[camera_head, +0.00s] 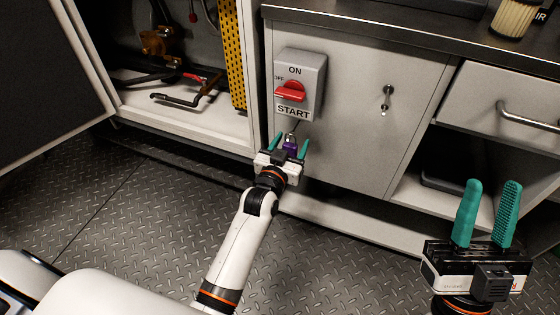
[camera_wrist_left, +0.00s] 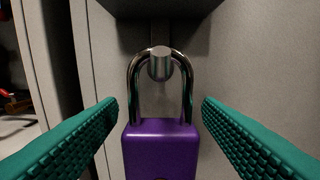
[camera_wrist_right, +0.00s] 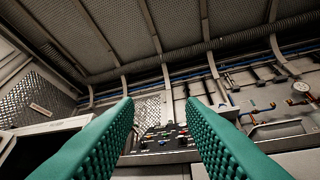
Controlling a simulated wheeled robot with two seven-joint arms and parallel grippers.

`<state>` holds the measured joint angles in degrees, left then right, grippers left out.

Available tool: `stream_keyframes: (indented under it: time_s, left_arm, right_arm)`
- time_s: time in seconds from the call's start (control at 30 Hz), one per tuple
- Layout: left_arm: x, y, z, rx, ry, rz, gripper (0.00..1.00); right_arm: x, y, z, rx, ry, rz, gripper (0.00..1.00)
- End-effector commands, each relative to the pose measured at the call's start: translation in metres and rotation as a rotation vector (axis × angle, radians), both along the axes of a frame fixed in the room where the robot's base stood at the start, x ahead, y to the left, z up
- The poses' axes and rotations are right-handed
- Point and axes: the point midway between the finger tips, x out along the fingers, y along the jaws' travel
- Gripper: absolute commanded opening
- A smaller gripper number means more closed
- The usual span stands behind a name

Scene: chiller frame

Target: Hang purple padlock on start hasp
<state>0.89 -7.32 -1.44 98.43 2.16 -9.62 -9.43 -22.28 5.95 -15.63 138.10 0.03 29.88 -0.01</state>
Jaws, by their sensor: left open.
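The purple padlock (camera_wrist_left: 160,150) hangs upright by its shackle (camera_wrist_left: 133,85) from a round metal peg (camera_wrist_left: 160,64) under the switch box, as the left wrist view shows. In the head view the padlock (camera_head: 290,143) is small, just below the START label. The grey switch box (camera_head: 300,80) has a red handle (camera_head: 290,92). My left gripper (camera_head: 288,146) is open, with a teal finger on each side of the padlock and a gap to both sides. My right gripper (camera_head: 488,212) is open and empty at the lower right, in front of the cabinets.
An open cabinet with pipes (camera_head: 190,90) stands at the left, its door (camera_head: 45,90) swung out. A panel with a small lock handle (camera_head: 387,98) is right of the switch box. A drawer (camera_head: 510,105) and worktop (camera_head: 400,27) are at the right. The plate floor (camera_head: 130,200) is clear.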

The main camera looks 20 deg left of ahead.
Motion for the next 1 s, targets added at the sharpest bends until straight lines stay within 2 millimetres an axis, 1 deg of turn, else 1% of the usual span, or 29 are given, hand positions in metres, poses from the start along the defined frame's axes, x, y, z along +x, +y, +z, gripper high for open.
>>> stream_keyframes:
  time_s: [0.07, 0.17, 0.3, 0.5, 0.6, 0.8, 1.0]
  left_arm:
    - [-0.012, 0.001, 0.002, 0.001, 0.003, 0.000, 0.60]
    - [-0.028, 0.001, 0.002, 0.001, 0.002, 0.000, 0.60]
    - [-0.051, 0.001, 0.003, 0.000, 0.002, -0.001, 0.60]
    - [-0.082, 0.003, 0.002, 0.000, 0.001, -0.001, 0.60]
    - [-0.093, 0.003, 0.001, 0.000, 0.001, 0.000, 0.60]
    - [-0.104, 0.004, 0.002, 0.000, -0.002, 0.000, 0.60]
    - [-0.106, 0.003, 0.003, 0.001, -0.006, -0.002, 0.60]
  right_arm:
    - [0.010, 0.001, -0.003, -0.023, 0.073, -0.004, 0.36]
    - [0.023, 0.003, -0.013, -0.056, 0.181, -0.011, 0.36]
    - [0.040, 0.005, -0.030, -0.101, 0.335, -0.019, 0.36]
    - [0.055, 0.004, -0.057, -0.157, 0.530, -0.030, 0.36]
    - [0.059, 0.004, -0.068, -0.176, 0.600, -0.034, 0.36]
    - [0.062, 0.003, -0.079, -0.195, 0.671, -0.038, 0.36]
    - [0.062, 0.003, -0.081, -0.197, 0.679, -0.038, 0.36]
